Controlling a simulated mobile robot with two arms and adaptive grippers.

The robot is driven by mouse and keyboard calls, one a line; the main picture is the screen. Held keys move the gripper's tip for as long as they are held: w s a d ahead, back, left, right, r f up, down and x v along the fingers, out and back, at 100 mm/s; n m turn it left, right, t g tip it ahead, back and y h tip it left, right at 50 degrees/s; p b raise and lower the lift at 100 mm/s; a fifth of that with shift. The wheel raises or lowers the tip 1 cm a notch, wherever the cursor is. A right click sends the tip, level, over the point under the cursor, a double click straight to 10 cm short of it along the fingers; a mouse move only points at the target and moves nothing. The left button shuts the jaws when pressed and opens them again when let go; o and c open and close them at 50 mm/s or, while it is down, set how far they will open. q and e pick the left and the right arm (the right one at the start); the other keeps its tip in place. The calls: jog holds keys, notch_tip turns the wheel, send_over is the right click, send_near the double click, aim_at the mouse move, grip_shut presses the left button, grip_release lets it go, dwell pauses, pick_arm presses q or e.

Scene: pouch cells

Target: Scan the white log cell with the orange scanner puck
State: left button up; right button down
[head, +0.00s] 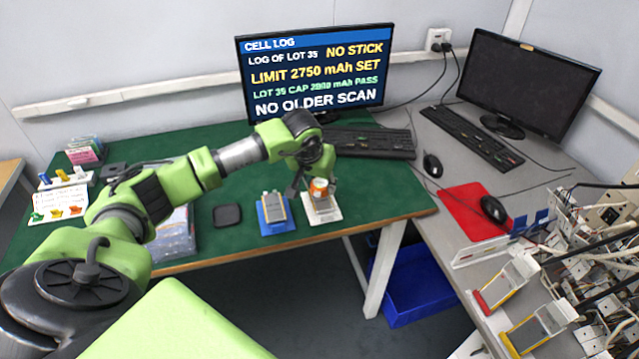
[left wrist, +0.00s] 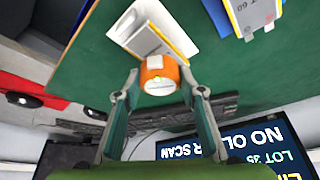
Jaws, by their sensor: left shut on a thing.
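The orange scanner puck (head: 319,184) is held by my left gripper (head: 312,186) at the front right of the green table. Part of the cell is hidden by the puck. My right gripper is not in view.
A blue holder (head: 264,228) with another cell (head: 274,208) stands just left. A black square pad (head: 227,215) lies further left. A monitor (head: 315,75) reads "CELL LOG", "LIMIT 2750 mAh SET" and "NO OLDER SCAN". A keyboard (head: 370,143) lies behind the white holder.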

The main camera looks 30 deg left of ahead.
pick_arm(q)
jog(key=shift+r+p, duration=1.35)
jog(key=shift+r, duration=1.65)
jog(key=shift+d, duration=0.1)
